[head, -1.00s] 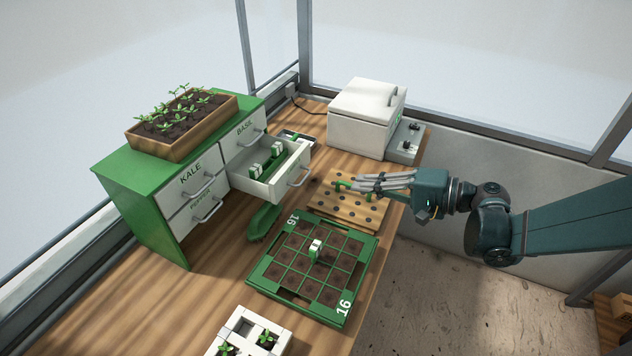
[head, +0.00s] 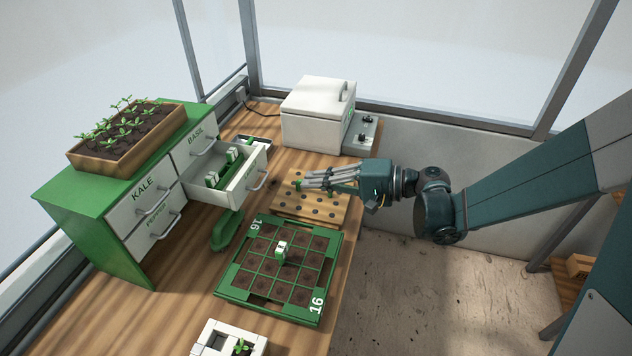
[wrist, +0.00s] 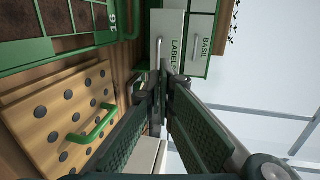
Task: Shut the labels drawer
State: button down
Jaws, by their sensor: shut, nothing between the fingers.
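The labels drawer (head: 236,188) is pulled out of the green cabinet (head: 75,205) and holds several green and white pieces. Its white front (wrist: 172,40) with the word LABELS and a grey handle (wrist: 158,58) shows ahead of the fingers in the wrist view. My gripper (head: 303,181) is shut and empty. It is to the right of the drawer front in the head view, above the pegboard, pointing towards the drawer. I see a small gap between the fingertips and the handle in the head view.
A wooden pegboard (head: 327,209) with a green handle lies below my gripper. A green seed tray (head: 228,281) stands in front of the drawer. A white lidded box (head: 315,115) stands behind. A planter (head: 95,165) sits on the cabinet. The other labelled drawers look closed.

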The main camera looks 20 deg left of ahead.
aim_at(223, 169)
jog(key=b+x, duration=0.2)
jog(key=x, duration=0.9)
jog(key=shift+a+f, duration=0.1)
jog(key=shift+a, duration=0.2)
jog(key=shift+a, duration=0.2)
jog(key=r+x, duration=0.1)
jog(key=x, duration=0.4)
jog(key=r+x, duration=0.1)
jog(key=x, duration=0.4)
jog(key=r+x, duration=0.1)
jog(key=x, duration=0.4)
jog(key=shift+a+r+b, duration=0.1)
jog(key=shift+a+b, duration=0.25)
jog(key=shift+a, duration=0.3)
jog(key=shift+w+d, duration=0.1)
jog(key=p+v, duration=0.2)
jog(key=v, duration=1.2)
jog(key=shift+w+d, duration=0.1)
